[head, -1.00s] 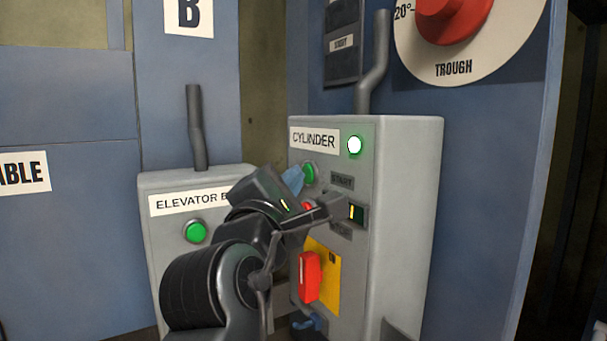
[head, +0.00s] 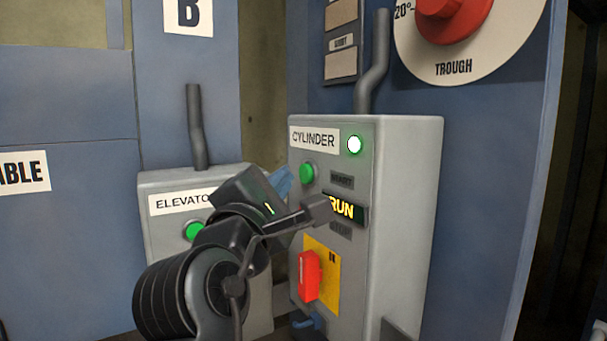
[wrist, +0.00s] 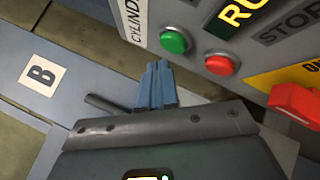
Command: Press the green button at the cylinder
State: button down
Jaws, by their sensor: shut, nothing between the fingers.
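The green button (head: 307,173) is on the front of the grey box labelled CYLINDER, below the label. It also shows in the wrist view (wrist: 175,42), next to a red button (wrist: 220,65). My gripper (head: 284,178) is shut and empty, with its blue fingers left of the green button in the head view. In the wrist view its fingertips (wrist: 158,66) are just below and left of the button, with a small gap in the picture. I cannot tell the depth between them. The red button is hidden by my arm in the head view.
A display (head: 343,210) reads RUN, and a lamp (head: 354,145) glows above it. A red switch (head: 309,276) on a yellow plate sits lower on the box. The ELEVATOR box (head: 165,182) with another green button (head: 194,230) stands behind my arm.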

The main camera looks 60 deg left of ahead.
jog(key=s, duration=0.4)
jog(key=shift+s+d, duration=0.1)
jog(key=shift+s, duration=0.3)
dwell(0.8)
